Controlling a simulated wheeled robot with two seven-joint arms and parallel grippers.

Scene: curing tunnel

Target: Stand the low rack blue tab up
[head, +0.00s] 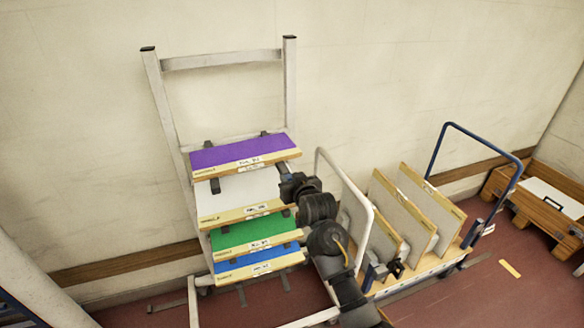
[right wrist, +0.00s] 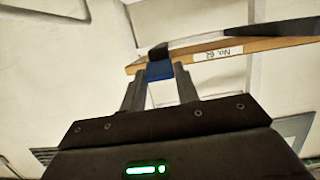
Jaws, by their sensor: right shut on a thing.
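The blue tab (right wrist: 159,72) shows in the right wrist view, between the fingertips of my right gripper (right wrist: 160,78). The gripper is shut on it. A small black piece (right wrist: 158,52) sits against the tab, beside the wooden edge of a board (right wrist: 205,53) with a white label. I cannot tell whether the tab lies flat or stands. In the head view my right gripper (head: 291,188) is at the right side of the rack (head: 158,100), by the white board (head: 235,191); the tab itself is hidden there. My left gripper is out of view.
The rack also holds a purple board (head: 235,152), a green board (head: 252,233) and a blue board (head: 255,262). On the right, a trolley (head: 415,271) carries upright boards and has a blue handle. A wooden bench (head: 552,205) stands at the far right.

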